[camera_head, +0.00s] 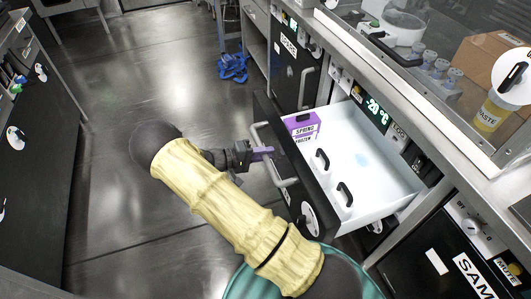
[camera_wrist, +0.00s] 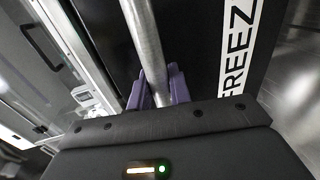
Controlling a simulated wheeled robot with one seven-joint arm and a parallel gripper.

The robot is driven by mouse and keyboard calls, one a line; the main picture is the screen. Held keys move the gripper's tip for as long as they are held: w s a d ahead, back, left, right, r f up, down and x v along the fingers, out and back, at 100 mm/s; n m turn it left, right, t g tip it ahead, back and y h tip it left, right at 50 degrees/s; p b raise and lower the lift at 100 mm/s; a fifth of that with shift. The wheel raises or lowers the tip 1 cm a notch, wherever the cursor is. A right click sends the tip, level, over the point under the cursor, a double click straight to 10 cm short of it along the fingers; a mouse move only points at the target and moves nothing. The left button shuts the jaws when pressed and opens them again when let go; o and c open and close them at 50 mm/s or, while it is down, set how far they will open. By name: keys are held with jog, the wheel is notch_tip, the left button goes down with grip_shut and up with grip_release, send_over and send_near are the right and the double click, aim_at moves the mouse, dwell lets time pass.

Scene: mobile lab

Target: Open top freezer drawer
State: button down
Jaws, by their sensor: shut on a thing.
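The top freezer drawer (camera_head: 375,185) is pulled out of its cabinet in the head view, with its white interior showing. Its black front faces left and carries a grey metal bar handle (camera_head: 278,173). My gripper (camera_head: 264,153) is at this handle, with purple fingers. In the wrist view the bar handle (camera_wrist: 143,35) runs down between the two fingers of my gripper (camera_wrist: 157,88), which is shut on it. The drawer front (camera_wrist: 190,40) fills the middle of that view, beside a white label reading "FREEZ".
A purple and white box (camera_head: 301,126) sits inside the drawer. A temperature display (camera_head: 375,110) shows above the drawer. A glass-fronted bench (camera_head: 400,65) runs along the right. A dark counter (camera_head: 38,150) stands at left; the grey floor between is open.

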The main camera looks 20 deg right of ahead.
jog(key=c, duration=1.3)
grip_release()
jog(key=a+r+p, duration=0.2)
jog(key=a+r, duration=0.1)
jog(key=a, duration=1.4)
jog(key=shift+r, duration=0.15)
